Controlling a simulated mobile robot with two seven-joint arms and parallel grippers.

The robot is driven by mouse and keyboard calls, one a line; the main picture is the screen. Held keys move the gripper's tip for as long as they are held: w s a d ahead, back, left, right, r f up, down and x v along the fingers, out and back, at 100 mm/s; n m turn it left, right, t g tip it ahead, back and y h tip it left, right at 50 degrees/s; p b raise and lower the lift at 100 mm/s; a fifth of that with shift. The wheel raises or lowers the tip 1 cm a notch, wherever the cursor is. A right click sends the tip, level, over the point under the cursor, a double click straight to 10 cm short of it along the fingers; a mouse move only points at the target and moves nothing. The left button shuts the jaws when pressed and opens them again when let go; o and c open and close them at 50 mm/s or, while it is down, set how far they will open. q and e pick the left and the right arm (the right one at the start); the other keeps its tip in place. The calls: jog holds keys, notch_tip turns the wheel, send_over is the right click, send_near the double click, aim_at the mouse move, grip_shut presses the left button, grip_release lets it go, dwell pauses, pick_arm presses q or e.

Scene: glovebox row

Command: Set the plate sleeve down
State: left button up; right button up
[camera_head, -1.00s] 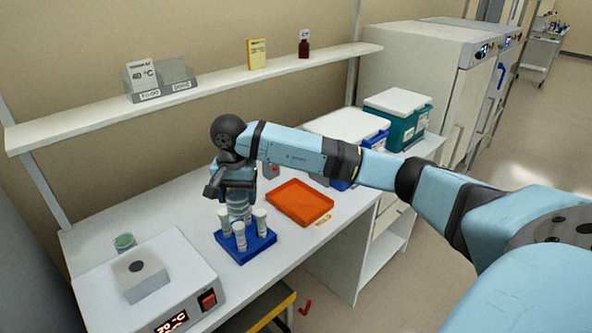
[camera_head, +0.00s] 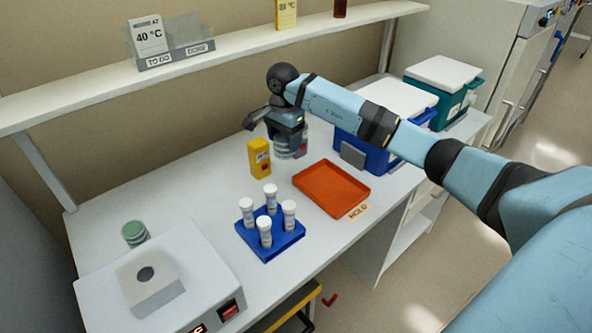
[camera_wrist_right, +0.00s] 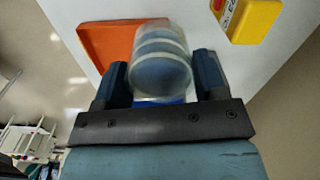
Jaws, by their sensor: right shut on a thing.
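The plate sleeve (camera_head: 291,146) is a clear, banded cylinder held under my right gripper (camera_head: 288,124). It is above the back of the bench, behind the orange tray (camera_head: 331,189), which bears no load. I cannot tell whether its lower end touches the bench. In the right wrist view the sleeve (camera_wrist_right: 160,62) sits between the two dark fingers of my right gripper (camera_wrist_right: 160,78), with the orange tray (camera_wrist_right: 97,43) beyond it. A "HOLD" label (camera_head: 358,211) lies at the tray's front right edge. My left gripper is not in view.
A yellow container (camera_head: 259,157) stands left of the sleeve. A blue rack (camera_head: 271,246) with several white-capped tubes is in front. A heater (camera_head: 215,282) and green dishes (camera_head: 135,232) are at left. A blue cooler (camera_head: 372,155) is at right. A shelf (camera_head: 210,68) runs above.

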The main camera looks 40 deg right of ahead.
notch_tip(320, 180, down, 14)
jog(key=shift+f+p, duration=0.25)
jog(key=shift+p, duration=0.7)
jog(key=shift+f, duration=0.45)
jog(key=shift+f, duration=0.15)
jog(key=o, duration=1)
